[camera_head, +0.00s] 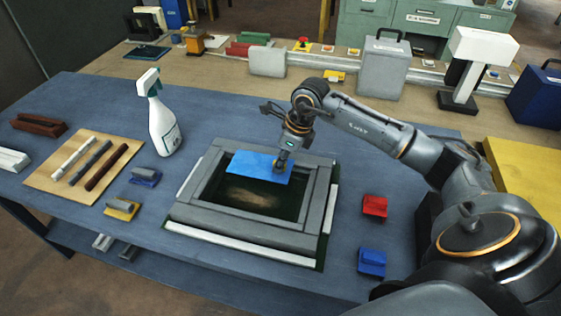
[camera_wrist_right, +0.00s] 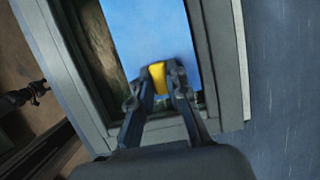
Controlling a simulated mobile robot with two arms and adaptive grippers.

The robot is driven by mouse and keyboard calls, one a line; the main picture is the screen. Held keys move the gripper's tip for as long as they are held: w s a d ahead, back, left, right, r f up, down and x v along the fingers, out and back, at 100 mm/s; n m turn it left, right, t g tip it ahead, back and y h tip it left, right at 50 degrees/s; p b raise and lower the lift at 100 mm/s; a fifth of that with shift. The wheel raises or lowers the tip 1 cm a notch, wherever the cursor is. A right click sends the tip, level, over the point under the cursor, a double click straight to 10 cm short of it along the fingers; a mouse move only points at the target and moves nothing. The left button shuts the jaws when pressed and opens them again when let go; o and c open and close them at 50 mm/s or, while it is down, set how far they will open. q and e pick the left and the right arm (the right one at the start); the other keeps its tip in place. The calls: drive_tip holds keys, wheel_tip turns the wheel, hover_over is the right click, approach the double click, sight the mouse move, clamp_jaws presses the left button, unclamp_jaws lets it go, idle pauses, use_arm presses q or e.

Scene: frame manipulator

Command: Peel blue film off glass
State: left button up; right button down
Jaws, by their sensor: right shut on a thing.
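The blue film (camera_head: 262,167) is a flat blue sheet over the far part of the grey frame's opening. It also fills the top middle of the right wrist view (camera_wrist_right: 160,30). The grey frame (camera_head: 240,237) lies on the blue table, and dark glass (camera_head: 235,198) with a brownish smear shows inside it. My right gripper (camera_head: 282,166) is at the film's right end. In the right wrist view its fingers (camera_wrist_right: 158,78) are shut on a yellow tab (camera_wrist_right: 157,76) at the film's edge. Whether the film still touches the glass is unclear. My left gripper is out of view.
A white spray bottle (camera_head: 162,120) stands behind the frame's left side. A tan board (camera_head: 55,178) with several strips lies at the left. Red (camera_head: 375,206) and blue (camera_head: 372,262) blocks sit right of the frame. A grey case (camera_head: 383,68) stands on the back bench.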

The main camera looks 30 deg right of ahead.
drive_tip(key=shift+r+p, duration=0.75)
drive_tip(key=shift+r, duration=0.65)
drive_tip(key=shift+a, duration=0.1)
